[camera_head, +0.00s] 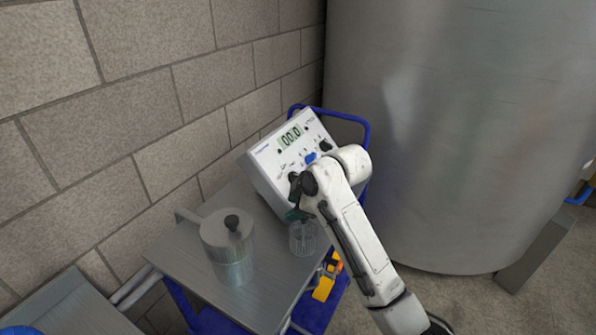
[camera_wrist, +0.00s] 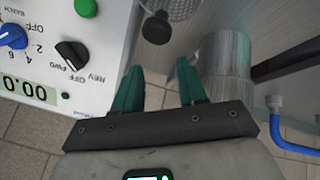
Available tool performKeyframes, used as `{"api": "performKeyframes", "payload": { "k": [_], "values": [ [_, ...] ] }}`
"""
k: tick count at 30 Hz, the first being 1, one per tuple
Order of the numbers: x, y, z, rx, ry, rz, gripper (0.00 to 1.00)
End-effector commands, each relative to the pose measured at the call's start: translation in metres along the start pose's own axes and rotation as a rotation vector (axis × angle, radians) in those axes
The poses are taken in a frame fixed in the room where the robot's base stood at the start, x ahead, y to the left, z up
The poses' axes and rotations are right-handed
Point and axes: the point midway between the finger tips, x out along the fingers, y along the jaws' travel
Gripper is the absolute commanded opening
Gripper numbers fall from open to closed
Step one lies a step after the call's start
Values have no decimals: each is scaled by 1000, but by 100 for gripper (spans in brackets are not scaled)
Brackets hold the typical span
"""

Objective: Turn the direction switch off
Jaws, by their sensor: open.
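The direction switch is a black knob (camera_wrist: 72,55) with REV, OFF and FWD labels around it, on the white control box (camera_head: 262,172). Its exact pointer setting is too small to tell.
A blue knob (camera_head: 310,158) and a display (camera_head: 289,136) reading 00.0 are on the panel. A green button (camera_wrist: 85,7) is near the switch. A large tank (camera_head: 450,130) is right behind.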

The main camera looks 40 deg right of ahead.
Motion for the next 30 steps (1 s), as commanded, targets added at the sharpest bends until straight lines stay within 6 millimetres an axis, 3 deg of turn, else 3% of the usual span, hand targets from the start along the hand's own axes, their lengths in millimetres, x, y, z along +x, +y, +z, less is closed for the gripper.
{"api": "performKeyframes", "payload": {
  "k": [1,6,9,13,17,30],
  "values": [
    [-13,28,0,-46,-5,29,42],
    [-43,88,4,-194,-31,79,42],
    [-55,107,7,-244,-44,95,42],
    [-58,117,9,-273,-52,100,42],
    [-46,118,10,-275,-53,98,42],
    [28,126,12,-274,-54,99,42]
  ]
}}
